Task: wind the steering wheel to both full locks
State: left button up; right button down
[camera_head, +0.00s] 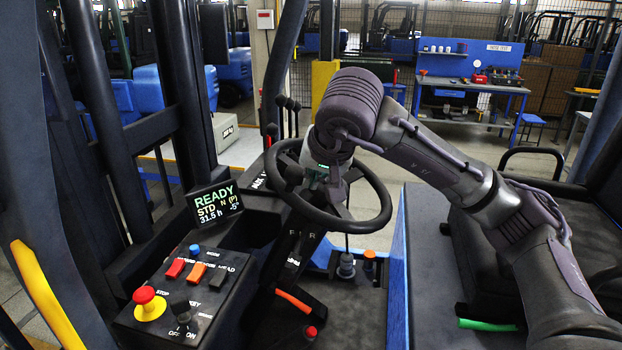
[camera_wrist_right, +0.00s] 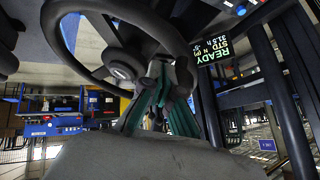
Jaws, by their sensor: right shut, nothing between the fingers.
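The black steering wheel (camera_head: 347,224) stands tilted on its column in the middle of the head view. A dark knob (camera_head: 289,168) shows at its left side. My right gripper (camera_head: 337,190) comes down from above over the wheel's hub and far rim and partly hides them. In the right wrist view, the wheel (camera_wrist_right: 52,42) fills the upper left, and my right gripper (camera_wrist_right: 165,98) has its fingers together beside the rim. Whether they touch the wheel is unclear. My left gripper is not in view.
A display (camera_head: 214,203) left of the wheel reads READY, STD, N (P), 31.5 h and -5°. Below it is a console (camera_head: 195,310) with a red stop button (camera_head: 146,297) and coloured switches. A dark mast stands at left, a seat (camera_head: 492,258) at right.

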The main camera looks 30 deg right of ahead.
notch_tip(320, 180, up, 8)
jog(key=s+d+p, duration=0.2)
jog(key=p, duration=0.1)
jog(key=shift+s+d+f, duration=0.15)
jog(key=shift+d+f, duration=0.1)
jog(key=shift+d, duration=0.05)
